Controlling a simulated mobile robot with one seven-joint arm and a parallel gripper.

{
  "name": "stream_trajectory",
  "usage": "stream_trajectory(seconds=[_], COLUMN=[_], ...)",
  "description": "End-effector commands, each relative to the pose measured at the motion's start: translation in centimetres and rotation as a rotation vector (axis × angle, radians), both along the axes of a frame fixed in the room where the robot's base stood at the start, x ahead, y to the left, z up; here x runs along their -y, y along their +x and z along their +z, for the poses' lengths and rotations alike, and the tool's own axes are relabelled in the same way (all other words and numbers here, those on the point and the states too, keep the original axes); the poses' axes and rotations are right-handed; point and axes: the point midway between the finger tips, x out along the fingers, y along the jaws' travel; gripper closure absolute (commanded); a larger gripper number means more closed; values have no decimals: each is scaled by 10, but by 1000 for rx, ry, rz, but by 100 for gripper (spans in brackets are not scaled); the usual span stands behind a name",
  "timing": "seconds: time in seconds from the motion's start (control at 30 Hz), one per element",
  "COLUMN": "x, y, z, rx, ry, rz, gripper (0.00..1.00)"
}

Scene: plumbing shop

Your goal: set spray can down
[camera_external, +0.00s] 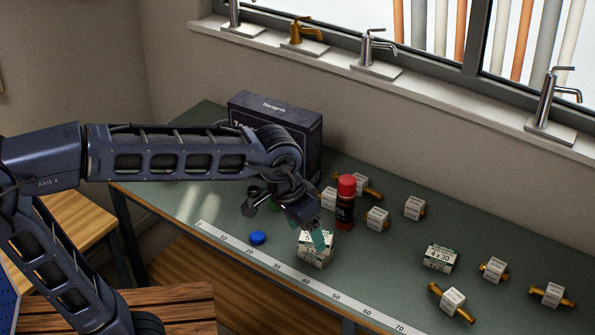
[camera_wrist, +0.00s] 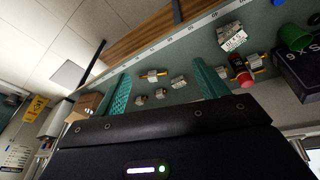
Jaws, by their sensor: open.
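The spray can (camera_external: 346,212), dark with a red cap, stands upright on the grey-green bench (camera_external: 385,268). My gripper (camera_external: 320,240) is open, just left of the can, with its teal fingers low over a small white box (camera_external: 314,257). In the wrist view the fingers of my gripper (camera_wrist: 163,82) are spread apart with nothing held between them. There the can (camera_wrist: 238,66) is outside the right-hand finger, its red cap towards the camera. I cannot tell whether the finger touches the can or the box.
A large dark box (camera_external: 292,120) stands behind my wrist. A blue cap (camera_external: 257,238) lies left of the white box. Several brass fittings with white tags, such as one (camera_external: 453,300), and another white box (camera_external: 440,257) lie to the right. A ruler strip (camera_external: 290,270) runs along the front edge.

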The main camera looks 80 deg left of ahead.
Motion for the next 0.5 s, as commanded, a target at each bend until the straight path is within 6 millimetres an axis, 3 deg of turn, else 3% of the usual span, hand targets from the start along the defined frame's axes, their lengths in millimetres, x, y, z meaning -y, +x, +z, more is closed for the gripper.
stream_trajectory(seconds=[0.2, 0.5], x=[45, 81], y=[-62, -129], z=[-12, -40], rx=[48, 104], ry=[45, 102], rz=[-168, -357], gripper=[28, 28])
